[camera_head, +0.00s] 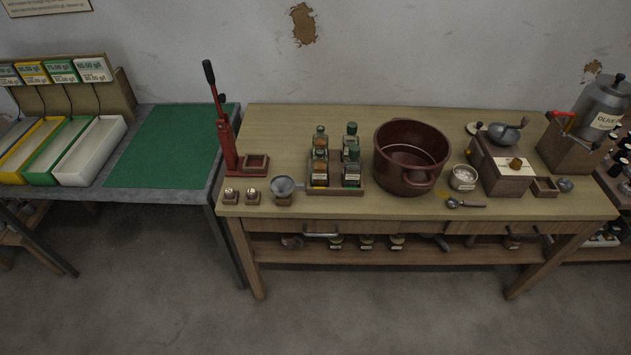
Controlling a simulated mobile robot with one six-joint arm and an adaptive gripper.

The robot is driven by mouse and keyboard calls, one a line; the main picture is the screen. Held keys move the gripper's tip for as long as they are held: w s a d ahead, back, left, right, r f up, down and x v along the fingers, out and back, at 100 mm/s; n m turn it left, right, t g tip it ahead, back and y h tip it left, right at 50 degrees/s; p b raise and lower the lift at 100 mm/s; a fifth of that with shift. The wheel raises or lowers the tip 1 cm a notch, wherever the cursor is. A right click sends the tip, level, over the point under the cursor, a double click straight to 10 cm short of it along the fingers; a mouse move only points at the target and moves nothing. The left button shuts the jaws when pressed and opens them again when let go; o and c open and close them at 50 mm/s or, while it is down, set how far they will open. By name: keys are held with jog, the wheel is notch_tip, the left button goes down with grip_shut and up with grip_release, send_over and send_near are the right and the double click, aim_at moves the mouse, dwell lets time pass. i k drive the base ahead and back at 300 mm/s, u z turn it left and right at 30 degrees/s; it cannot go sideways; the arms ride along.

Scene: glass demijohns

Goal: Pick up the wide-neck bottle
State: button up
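My gripper is not in view.
A large brown pot (411,155) stands close right of the rack. A small funnel (283,187) on a block and a red lever press (225,130) stand left of it. A wooden grinder box (505,163) stands farther right. Floor in front of the table (400,315) is clear.

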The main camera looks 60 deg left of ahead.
aim_at(319, 164)
jog(key=z, duration=0.05)
jog(key=k, duration=2.05)
jog(key=u, duration=1.45)
jog(key=i, duration=1)
